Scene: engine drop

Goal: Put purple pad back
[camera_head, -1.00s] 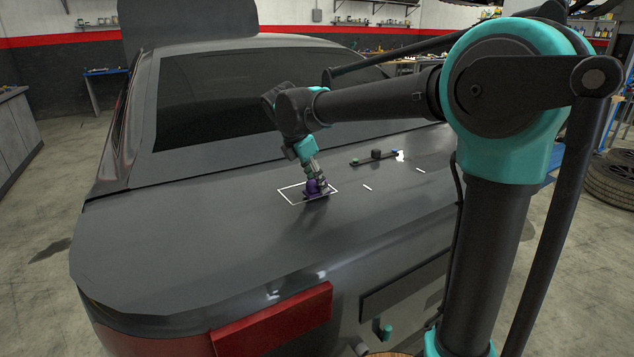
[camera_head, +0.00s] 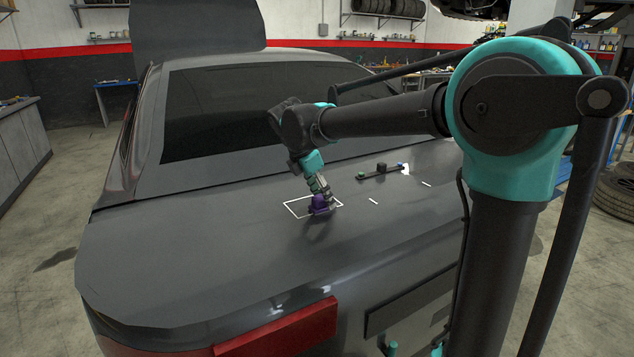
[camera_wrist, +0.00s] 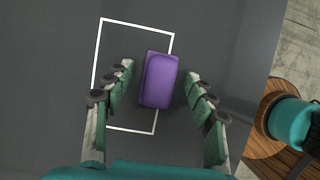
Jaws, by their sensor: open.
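The purple pad (camera_head: 319,203) rests on the grey car's rear lid, at the right part of a white outlined rectangle (camera_head: 291,211). In the wrist view the purple pad (camera_wrist: 159,80) lies partly inside the white outline (camera_wrist: 98,60) and overlaps its right line. My gripper (camera_wrist: 158,92) is open, with one finger on each side of the pad and a gap on both sides. In the head view my gripper (camera_head: 325,198) is low over the pad and hides part of it.
A dark rack with small coloured items (camera_head: 383,170) lies farther right on the lid. Short white marks (camera_head: 374,201) lie between it and the front edge. The lid (camera_head: 190,240) to the left is clear. A red tail light (camera_head: 275,330) is below the edge.

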